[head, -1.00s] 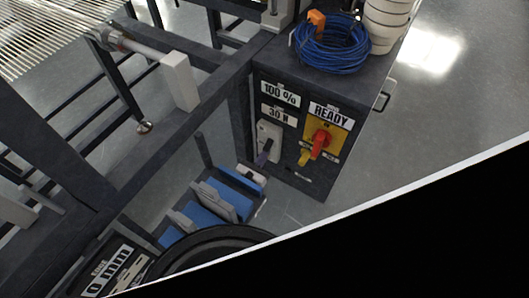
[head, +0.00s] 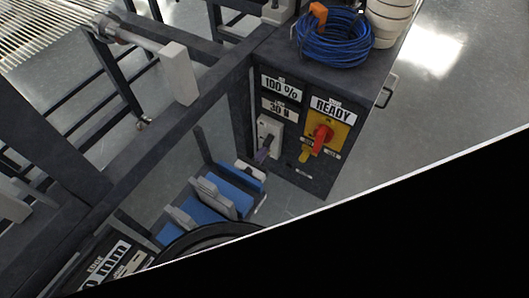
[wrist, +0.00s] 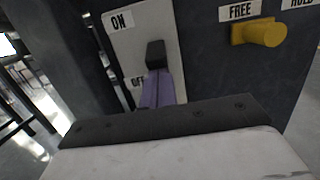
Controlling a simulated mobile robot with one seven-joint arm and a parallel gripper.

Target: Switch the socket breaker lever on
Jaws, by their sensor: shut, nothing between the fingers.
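The socket breaker is a pale plate (head: 268,133) on the front of a dark cabinet. In the wrist view the plate (wrist: 133,45) has an ON label at the top and an OFF label lower down. Its black lever (wrist: 155,53) sticks out between the two labels; its exact setting is hard to tell. The lever is not clear in the head view.
Right of the breaker is a red rotary switch (head: 320,136) on a yellow plate under a READY sign. A yellow knob (wrist: 262,34) is by the FREE label. Dark frame beams stand left.

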